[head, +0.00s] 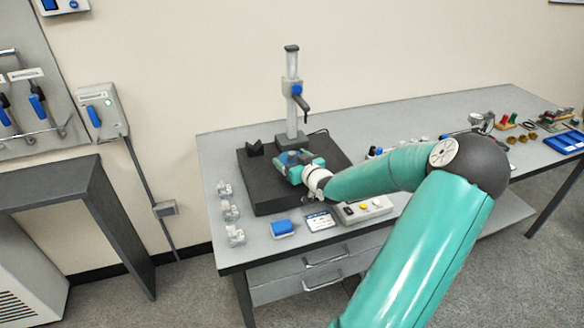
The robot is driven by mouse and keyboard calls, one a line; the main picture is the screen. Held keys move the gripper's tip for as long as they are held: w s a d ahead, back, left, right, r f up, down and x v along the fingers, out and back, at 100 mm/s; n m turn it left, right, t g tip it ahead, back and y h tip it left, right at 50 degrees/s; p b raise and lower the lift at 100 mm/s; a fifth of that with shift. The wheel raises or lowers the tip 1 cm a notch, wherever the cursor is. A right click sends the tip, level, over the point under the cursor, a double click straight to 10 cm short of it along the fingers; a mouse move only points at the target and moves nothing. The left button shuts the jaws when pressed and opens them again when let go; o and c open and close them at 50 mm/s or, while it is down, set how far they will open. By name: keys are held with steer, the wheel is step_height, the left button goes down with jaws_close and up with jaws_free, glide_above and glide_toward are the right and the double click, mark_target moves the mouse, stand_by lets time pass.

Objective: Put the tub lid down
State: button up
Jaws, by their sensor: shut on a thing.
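My gripper (283,158) is over the black base plate of the gauge stand, near the foot of its column. It is shut on a small blue piece (291,157), which I take to be the tub lid. The gripper's fingers and its wrist hide part of this piece, and I cannot tell whether it touches the plate. A blue tub-like box (282,228) sits at the front of the grey bench.
The gauge stand's column (292,95) rises behind my gripper. The black plate (275,200) has bare room at its front. Clear blocks (230,212) line the bench's left side. A card (319,221) and a button box (362,210) lie in front. The bench (225,150) has several parts at right.

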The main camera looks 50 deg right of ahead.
steer(key=shift+w+d+f, duration=0.15)
steer(key=shift+f, duration=1.6)
steer(key=o, duration=0.9)
steer(key=shift+f, duration=0.1)
steer(key=shift+o, duration=0.2)
steer(key=shift+s, duration=0.25)
steer(key=v, duration=1.1)
steer(key=shift+s+a, duration=0.2)
steer(key=shift+a, duration=0.15)
